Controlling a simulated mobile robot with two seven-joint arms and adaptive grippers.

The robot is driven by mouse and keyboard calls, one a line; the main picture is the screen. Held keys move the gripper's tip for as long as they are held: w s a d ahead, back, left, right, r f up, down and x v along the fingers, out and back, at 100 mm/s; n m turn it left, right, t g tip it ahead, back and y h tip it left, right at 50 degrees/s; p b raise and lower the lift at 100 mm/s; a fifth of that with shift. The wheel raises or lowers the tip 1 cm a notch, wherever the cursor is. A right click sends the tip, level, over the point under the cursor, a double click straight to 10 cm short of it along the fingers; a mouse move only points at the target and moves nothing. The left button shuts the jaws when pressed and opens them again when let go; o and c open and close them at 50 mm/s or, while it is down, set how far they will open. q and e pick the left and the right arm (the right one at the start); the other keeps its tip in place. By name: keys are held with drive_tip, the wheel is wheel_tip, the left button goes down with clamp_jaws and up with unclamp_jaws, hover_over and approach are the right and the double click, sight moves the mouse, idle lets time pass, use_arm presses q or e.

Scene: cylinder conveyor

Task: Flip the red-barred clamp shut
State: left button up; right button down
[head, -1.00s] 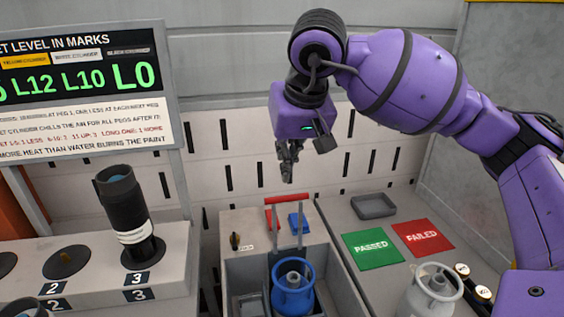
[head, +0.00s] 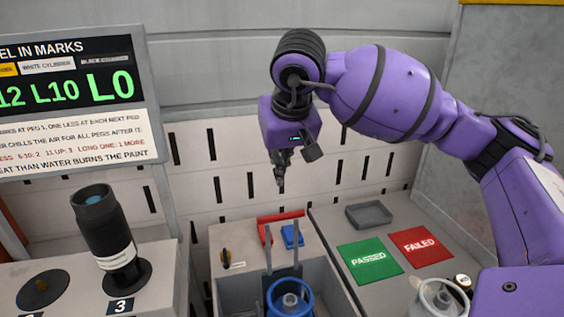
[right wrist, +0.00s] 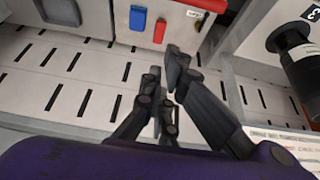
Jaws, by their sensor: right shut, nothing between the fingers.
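The clamp's red bar (head: 281,217) lies across the back of the grey bench unit, above a red block (head: 265,234) and a blue block (head: 292,237). Two grey uprights (head: 268,262) stand in front; I cannot tell how they join the bar. A blue ringed vessel (head: 291,298) sits below them. My right gripper (head: 280,180) is shut and empty, pointing down, above and apart from the bar in the head view. In the right wrist view its fingers (right wrist: 168,75) are near the red block (right wrist: 160,30) and blue block (right wrist: 138,18). My left gripper is out of view.
Green PASSED (head: 369,260) and red FAILED (head: 421,246) mats and a grey tray (head: 369,214) lie to the right. A white vessel (head: 440,297) stands at lower right. A black cylinder (head: 103,232) on a peg stands left, below a sign board (head: 85,85).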

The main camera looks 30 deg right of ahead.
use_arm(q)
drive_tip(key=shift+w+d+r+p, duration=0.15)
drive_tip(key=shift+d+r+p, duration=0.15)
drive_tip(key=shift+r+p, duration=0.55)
use_arm(e)
wheel_tip(320, 180, down, 6)
drive_tip(key=s, duration=0.1)
drive_tip(key=shift+a, duration=0.15)
drive_tip(key=shift+s, duration=0.1)
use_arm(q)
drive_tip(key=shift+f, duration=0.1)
use_arm(e)
drive_tip(key=shift+f, duration=0.1)
